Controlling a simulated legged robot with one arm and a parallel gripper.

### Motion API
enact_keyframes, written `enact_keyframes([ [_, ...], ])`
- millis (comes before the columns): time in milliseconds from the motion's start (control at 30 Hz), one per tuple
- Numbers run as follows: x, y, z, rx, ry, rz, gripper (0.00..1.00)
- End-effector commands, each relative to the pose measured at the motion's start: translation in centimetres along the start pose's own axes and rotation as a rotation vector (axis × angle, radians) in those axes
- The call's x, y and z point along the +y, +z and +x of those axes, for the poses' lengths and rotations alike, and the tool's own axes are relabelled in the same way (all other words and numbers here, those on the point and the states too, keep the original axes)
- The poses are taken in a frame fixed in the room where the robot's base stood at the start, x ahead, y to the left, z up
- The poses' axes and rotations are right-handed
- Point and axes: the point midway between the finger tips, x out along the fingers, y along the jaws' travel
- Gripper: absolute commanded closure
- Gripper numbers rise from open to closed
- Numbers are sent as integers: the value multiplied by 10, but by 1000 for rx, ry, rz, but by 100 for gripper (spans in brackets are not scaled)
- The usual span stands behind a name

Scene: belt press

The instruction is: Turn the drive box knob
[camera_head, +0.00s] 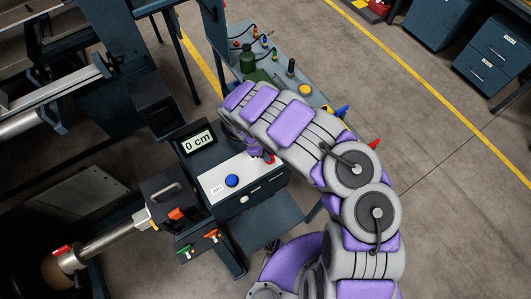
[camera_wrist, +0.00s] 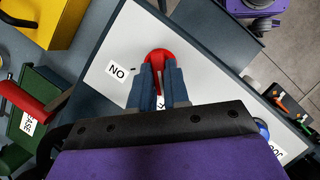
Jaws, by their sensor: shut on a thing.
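In the wrist view a round red knob (camera_wrist: 157,56) sits on the white top of the drive box (camera_wrist: 118,40). My gripper (camera_wrist: 161,72) reaches down to it, and its two grey-blue fingers are shut on the knob. The fingers hide the knob's near part. A label beside the knob reads "NO" from this side. In the head view the drive box (camera_head: 207,178) stands at the centre, with a blue button (camera_head: 231,181) on it. My gripper (camera_head: 258,152) is over its far right end, mostly hidden by my arm, with a bit of red showing.
A display (camera_head: 198,141) reading "0 cm" stands behind the box. A bench (camera_head: 262,78) with bottles and small items is beyond. Red (camera_wrist: 22,96) and yellow (camera_wrist: 45,22) parts lie left in the wrist view.

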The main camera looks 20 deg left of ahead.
Motion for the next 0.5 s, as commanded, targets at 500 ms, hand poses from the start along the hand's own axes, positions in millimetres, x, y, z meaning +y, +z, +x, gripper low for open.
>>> enact_keyframes([
  [500,-4,1,3,-5,-7,-1,58],
])
